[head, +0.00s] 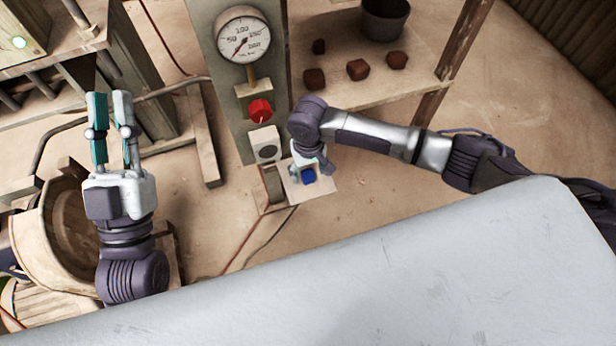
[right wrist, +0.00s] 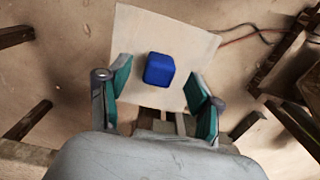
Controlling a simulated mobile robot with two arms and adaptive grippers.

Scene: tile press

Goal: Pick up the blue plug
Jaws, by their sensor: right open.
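The blue plug (head: 309,175) is a small rounded blue block on a pale square plate (head: 322,187), low on the front of the press. In the right wrist view the blue plug (right wrist: 159,69) lies between my right gripper's two teal fingers, apart from both. My right gripper (right wrist: 160,95) is open and empty above the plate. In the head view its fingers are mostly hidden under its own wrist. My left gripper (head: 111,98) points up the picture at the left, away from the plug; its fingers are a little apart with nothing between them.
The press column carries a pressure gauge (head: 243,33), a red knob (head: 260,111) and a pale box with a dark round face (head: 265,145). A shelf on the right holds a dark bucket (head: 384,18) and several red-brown lumps (head: 358,70). Cables run over the floor below the plate.

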